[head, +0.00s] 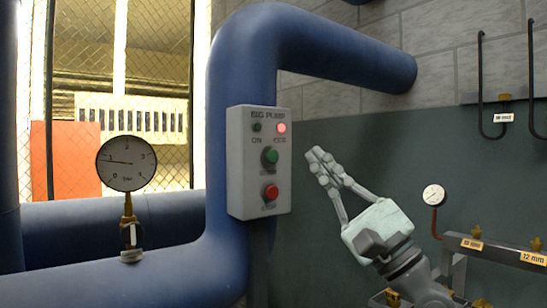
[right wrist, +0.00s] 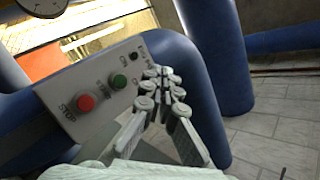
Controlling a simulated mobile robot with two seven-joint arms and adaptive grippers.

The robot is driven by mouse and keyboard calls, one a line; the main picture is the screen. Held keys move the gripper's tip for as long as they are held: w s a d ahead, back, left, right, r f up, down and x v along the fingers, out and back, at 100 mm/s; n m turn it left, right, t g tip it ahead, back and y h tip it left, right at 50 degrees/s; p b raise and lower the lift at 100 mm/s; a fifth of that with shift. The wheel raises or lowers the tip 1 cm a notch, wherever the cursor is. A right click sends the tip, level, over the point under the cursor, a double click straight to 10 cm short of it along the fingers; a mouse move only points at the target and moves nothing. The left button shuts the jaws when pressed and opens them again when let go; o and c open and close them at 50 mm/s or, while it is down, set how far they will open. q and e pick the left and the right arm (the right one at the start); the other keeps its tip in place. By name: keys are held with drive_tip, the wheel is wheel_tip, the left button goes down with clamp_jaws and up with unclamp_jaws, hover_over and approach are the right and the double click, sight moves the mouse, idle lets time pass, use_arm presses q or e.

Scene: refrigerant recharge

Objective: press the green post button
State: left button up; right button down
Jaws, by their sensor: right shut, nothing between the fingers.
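A grey control box (head: 239,190) labelled as a pump is fixed to the thick blue pipe. Its green button (head: 270,156) sits above its red button (head: 270,192); a small dark green lamp and a lit red lamp are above. In the right wrist view the green button (right wrist: 119,81) and red button (right wrist: 86,102) both show on the box face. My right gripper (head: 316,158) is shut and empty, to the right of the box and apart from the green button. Its fingertips (right wrist: 160,76) also show in the right wrist view. My left gripper is not in view.
A large blue pipe (head: 320,42) bends behind the box and runs into the wall. A pressure gauge (head: 126,163) stands on the lower pipe at left. A small gauge (head: 433,195) and a metal rack (head: 490,247) are at right. The wall between box and rack is clear.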

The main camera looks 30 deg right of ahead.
sight(271, 156)
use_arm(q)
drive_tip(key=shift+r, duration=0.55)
use_arm(e)
drive_tip(key=w, duration=0.8)
drive_tip(key=shift+w+a, duration=0.25)
drive_tip(key=shift+a, duration=0.1)
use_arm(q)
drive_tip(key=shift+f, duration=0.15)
use_arm(e)
drive_tip(key=shift+w, duration=0.1)
drive_tip(key=shift+w, duration=0.35)
idle(0.4)
